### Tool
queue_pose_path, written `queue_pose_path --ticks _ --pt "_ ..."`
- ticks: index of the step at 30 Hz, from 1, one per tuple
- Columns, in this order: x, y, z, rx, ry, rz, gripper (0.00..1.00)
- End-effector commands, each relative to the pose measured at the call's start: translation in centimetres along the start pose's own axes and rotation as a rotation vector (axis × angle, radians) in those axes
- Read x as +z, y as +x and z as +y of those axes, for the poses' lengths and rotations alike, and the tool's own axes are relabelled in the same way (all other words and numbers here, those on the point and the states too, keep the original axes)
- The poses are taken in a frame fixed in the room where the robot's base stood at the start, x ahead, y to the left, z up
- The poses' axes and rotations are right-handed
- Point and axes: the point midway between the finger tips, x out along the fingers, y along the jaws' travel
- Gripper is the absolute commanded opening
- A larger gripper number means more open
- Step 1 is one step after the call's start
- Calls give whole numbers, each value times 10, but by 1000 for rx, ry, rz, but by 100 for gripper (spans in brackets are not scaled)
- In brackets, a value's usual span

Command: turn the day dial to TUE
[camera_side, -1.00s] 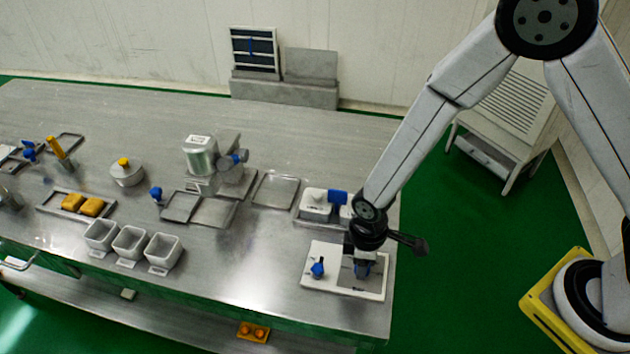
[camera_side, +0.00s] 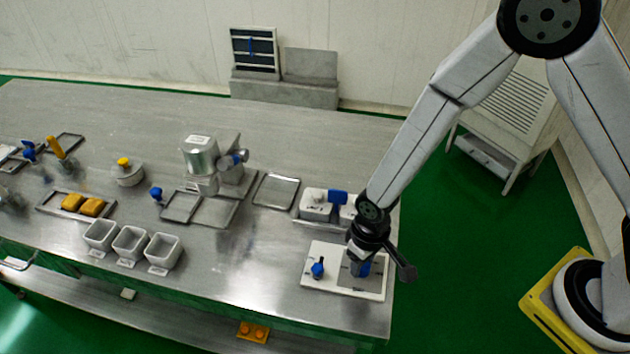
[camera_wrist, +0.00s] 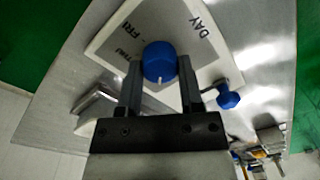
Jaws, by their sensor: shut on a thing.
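The blue day dial (camera_wrist: 159,62) sits on a white panel (camera_wrist: 110,38) in the wrist view, with a white pointer mark on its near face. The printed words DAY, FRI and THU show on the panel; other labels are hidden. My gripper (camera_wrist: 157,75) is shut on the dial, one finger on each side of it. In the side view my gripper (camera_side: 362,262) stands over the right part of the panel (camera_side: 318,284), and the dial (camera_side: 365,268) shows partly below it. I cannot tell which day the pointer marks.
A second blue knob (camera_side: 318,268) stands on the left part of the panel. A white device with a blue handle (camera_side: 337,198) is just behind. Several white containers (camera_side: 130,242) stand further left. The table's right edge is close to the panel.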

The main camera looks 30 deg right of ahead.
Motion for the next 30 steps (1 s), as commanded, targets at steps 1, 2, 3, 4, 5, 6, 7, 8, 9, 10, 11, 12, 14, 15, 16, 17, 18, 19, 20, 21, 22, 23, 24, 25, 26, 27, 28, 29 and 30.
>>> queue_pose_path --ticks 1,2,3,4,5,6,7,8,9,10,11,12,14,15,16,17,18,19,20,21,22,23,24,25,26,27,28,29,30 --pt "1 0 0 0 7 -2 0" --pt "1 0 0 0 10 -2 0" --pt "1 0 0 0 13 -2 0" --pt "1 0 0 0 14 -2 0" --pt "1 0 0 0 14 -2 0" --pt "1 0 0 0 14 -2 0" --pt "1 0 0 0 14 -2 0" --pt "1 0 0 0 14 -2 0" --pt "1 0 0 0 14 -2 0" --pt "1 0 0 0 13 -2 0" --pt "1 0 0 0 13 -2 0" --pt "1 0 0 0 13 -2 0" --pt "1 0 0 0 13 -2 60" --pt "1 0 0 0 13 -2 72" --pt "1 0 0 0 12 -1 82" --pt "1 0 0 0 12 -1 82" --pt "0 0 0 0 12 -1 82" --pt "0 0 0 0 12 -1 82" --pt "0 0 0 0 12 -1 82" --pt "0 0 0 0 12 -1 82" --pt "0 0 0 0 12 -1 82" --pt "0 0 0 0 12 0 82" --pt "0 0 0 0 12 0 82" --pt "0 0 0 0 12 0 82" --pt "0 0 0 0 12 0 82" --pt "0 -1 0 0 12 0 82" --pt "0 -1 0 0 12 0 82" --pt "0 -2 0 0 12 1 82" --pt "0 -3 0 0 12 1 82"
